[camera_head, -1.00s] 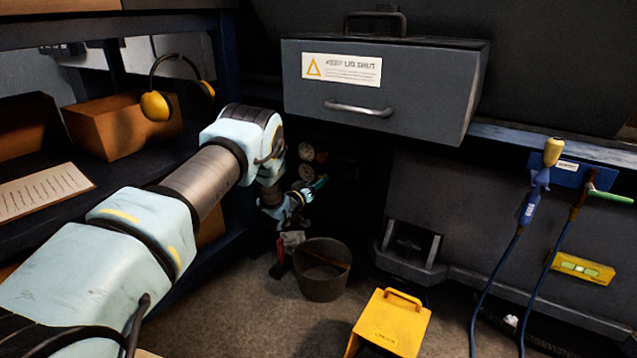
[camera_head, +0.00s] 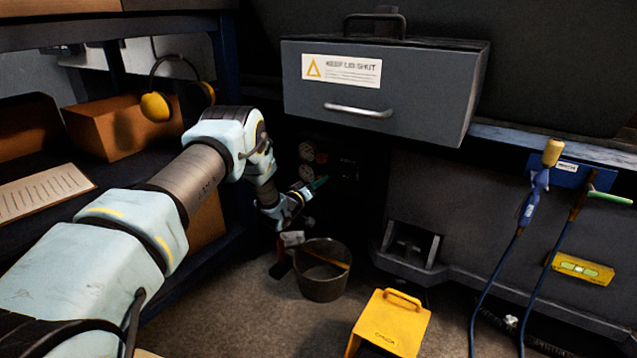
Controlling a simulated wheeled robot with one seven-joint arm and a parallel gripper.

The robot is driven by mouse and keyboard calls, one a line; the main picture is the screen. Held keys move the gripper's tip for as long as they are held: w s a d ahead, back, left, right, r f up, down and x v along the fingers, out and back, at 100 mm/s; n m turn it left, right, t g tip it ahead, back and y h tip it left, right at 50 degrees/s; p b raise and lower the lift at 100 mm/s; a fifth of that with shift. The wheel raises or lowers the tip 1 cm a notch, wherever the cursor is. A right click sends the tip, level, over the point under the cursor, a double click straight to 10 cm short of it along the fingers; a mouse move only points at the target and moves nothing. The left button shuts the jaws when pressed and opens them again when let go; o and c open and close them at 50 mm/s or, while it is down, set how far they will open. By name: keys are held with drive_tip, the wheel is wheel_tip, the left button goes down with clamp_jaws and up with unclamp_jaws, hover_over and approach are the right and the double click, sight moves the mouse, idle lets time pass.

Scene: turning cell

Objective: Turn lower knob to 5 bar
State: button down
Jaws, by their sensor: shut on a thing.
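Two small round pressure gauges, an upper gauge (camera_head: 306,151) and a lower gauge (camera_head: 306,176), sit one above the other on a dark panel in the recess below the grey lidded box. Their needles and scales are too small to read.
The grey box (camera_head: 400,98) labelled keep lid shut overhangs the recess. A bucket (camera_head: 322,283) and a yellow step-like object (camera_head: 390,325) stand on the floor below.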

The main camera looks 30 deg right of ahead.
drive_tip(key=n, duration=0.5)
drive_tip(key=shift+f+n+b, duration=0.1)
drive_tip(key=shift+n+b, duration=0.25)
drive_tip(key=shift+n, duration=0.05)
idle(0.4)
drive_tip(key=c, duration=0.5)
unclamp_jaws()
drive_tip(key=p+v, duration=0.3)
drive_tip(key=v, duration=0.8)
drive_tip(key=shift+w, duration=0.1)
